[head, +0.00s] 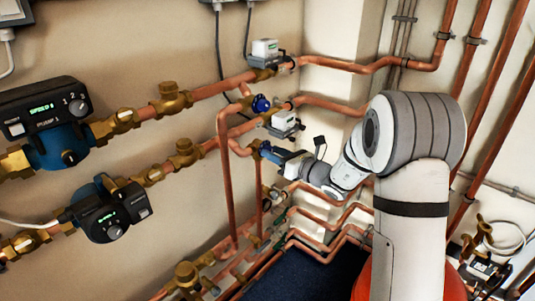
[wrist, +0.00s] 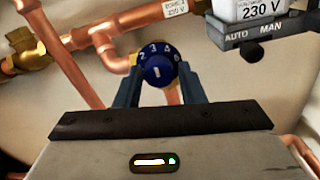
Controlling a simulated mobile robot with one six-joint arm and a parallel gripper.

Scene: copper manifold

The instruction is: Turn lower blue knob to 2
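The lower blue knob (wrist: 159,71) shows in the wrist view, with a dial of white numbers along its upper edge and a short white mark on its face. The mark stands about upright, below the middle numbers; the exact number is hard to read. My gripper (wrist: 160,92) has its two dark blue fingers on either side of the knob, with a narrow gap seeming to show, so it looks open around it. In the head view my gripper (head: 269,153) reaches the lower valve, and the knob is mostly hidden there. The upper blue knob (head: 261,103) sits above it.
A white actuator box (head: 285,120) marked AUTO and MAN in the wrist view (wrist: 262,28) is close at the upper right of my gripper. Copper pipes (head: 228,185) run beside and below. Two pumps (head: 55,125) (head: 107,208) are on the left wall.

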